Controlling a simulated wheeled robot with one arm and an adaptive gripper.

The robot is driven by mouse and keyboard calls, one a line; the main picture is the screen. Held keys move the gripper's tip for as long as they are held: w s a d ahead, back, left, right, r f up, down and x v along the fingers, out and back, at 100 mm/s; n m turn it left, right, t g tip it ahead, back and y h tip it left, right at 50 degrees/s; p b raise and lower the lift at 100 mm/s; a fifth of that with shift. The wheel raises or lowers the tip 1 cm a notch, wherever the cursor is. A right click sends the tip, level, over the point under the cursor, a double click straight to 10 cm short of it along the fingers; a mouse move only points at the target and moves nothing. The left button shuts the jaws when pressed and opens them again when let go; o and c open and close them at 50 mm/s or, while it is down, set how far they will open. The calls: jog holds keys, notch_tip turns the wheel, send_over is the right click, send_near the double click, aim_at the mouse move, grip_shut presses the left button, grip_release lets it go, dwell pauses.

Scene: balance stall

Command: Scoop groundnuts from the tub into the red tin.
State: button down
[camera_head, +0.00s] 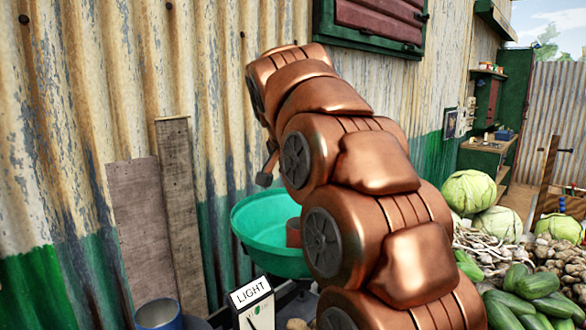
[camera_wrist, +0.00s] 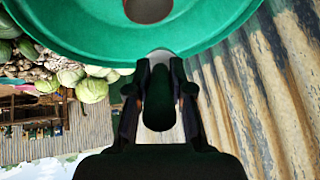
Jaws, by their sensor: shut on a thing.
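A red tin (camera_head: 293,232) stands in a wide green pan (camera_head: 252,228), partly hidden behind my copper arm. The wrist view shows the pan (camera_wrist: 60,40) across the top, with the tin's round rim (camera_wrist: 148,15) cut off by the top edge. My gripper (camera_wrist: 160,65) is shut on what looks like a scoop; a dark handle-like part (camera_wrist: 158,105) and a pale rounded end (camera_wrist: 160,54) show between the fingers. The pale end is by the pan's edge in that picture. My arm mostly hides the gripper in the head view. I cannot make out a tub of groundnuts.
A box labelled LIGHT (camera_head: 252,300) stands in front of the pan. A blue round container (camera_head: 158,315) is at the lower left, contents unclear. Cabbages (camera_head: 468,192) and cucumbers (camera_head: 530,285) lie on the right. A corrugated wall (camera_head: 80,90) runs close behind.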

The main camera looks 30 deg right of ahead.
jog(key=shift+w+d+r+g+y+p, duration=0.2)
jog(key=shift+r+p, duration=0.1)
jog(key=shift+p, duration=0.55)
jog(key=shift+w+d+r+g+y+p, duration=0.1)
jog(key=shift+r+y+p, duration=0.15)
jog(key=shift+p, duration=0.55)
jog(key=shift+d+r+g+y+p, duration=0.15)
jog(key=shift+g+y+p, duration=0.15)
jog(key=shift+p, duration=0.7)
jog(key=shift+w+d+r+p, duration=0.15)
jog(key=shift+w+r+p, duration=0.1)
jog(key=shift+p, duration=0.75)
jog(key=g+y+p, duration=0.1)
jog(key=p, duration=0.3)
jog(key=w+d+r+g+y+p, duration=0.1)
jog(key=p, duration=0.3)
jog(key=shift+d+y+p, duration=0.2)
jog(key=shift+y+p, duration=0.05)
jog(key=shift+p, duration=0.1)
